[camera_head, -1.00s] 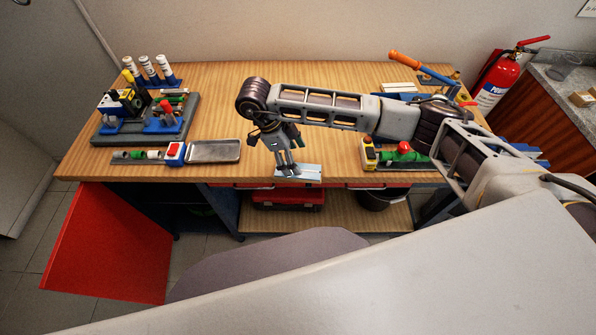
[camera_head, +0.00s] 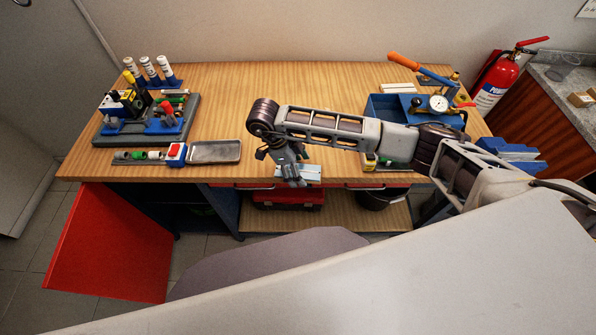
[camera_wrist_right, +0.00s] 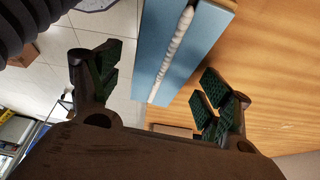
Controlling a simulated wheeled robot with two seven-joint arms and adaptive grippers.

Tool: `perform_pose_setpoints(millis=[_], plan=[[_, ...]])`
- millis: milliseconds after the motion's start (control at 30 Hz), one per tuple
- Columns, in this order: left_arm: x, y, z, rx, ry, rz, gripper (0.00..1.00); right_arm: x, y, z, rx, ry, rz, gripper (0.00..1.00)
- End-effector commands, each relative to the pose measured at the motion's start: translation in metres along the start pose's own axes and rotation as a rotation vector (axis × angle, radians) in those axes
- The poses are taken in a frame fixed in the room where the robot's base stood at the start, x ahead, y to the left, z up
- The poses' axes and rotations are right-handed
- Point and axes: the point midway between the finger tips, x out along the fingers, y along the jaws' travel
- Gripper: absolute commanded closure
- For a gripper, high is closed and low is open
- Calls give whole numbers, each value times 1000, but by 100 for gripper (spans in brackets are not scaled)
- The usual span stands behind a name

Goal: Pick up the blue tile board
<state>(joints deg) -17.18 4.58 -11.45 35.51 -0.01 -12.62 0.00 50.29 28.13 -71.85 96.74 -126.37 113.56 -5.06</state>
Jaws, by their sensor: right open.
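The blue tile board (camera_head: 312,172) is a light blue board lying at the front edge of the wooden bench, partly hidden by my right gripper in the head view. In the right wrist view the board (camera_wrist_right: 153,48) has a lumpy white bead along its length, with floor to its left and bench top to its right. My right gripper (camera_head: 293,183) is open and empty at the board, pointing down. In the wrist view its fingers (camera_wrist_right: 160,85) stand apart, to the left and right of the board's near end. I cannot tell whether they touch it. My left gripper is not in view.
A metal tray (camera_head: 215,151) lies left of the board on the bench (camera_head: 270,95). A blue box (camera_head: 385,106) and a pressure gauge (camera_head: 439,103) stand at the right. A red toolbox (camera_head: 285,199) sits on the shelf below. The bench's middle is clear.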

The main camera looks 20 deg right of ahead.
Motion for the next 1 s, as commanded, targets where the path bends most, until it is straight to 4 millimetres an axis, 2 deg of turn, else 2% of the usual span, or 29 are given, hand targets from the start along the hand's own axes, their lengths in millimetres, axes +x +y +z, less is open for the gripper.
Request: perform_pose_setpoints(millis=[433, 900, 1000], plan=[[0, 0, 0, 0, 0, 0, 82, 0, 0, 0, 0, 0, 0, 21], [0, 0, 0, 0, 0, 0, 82, 0, 0, 0, 0, 0, 0, 81], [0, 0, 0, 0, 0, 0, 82, 0, 0, 0, 0, 0, 0, 81]])
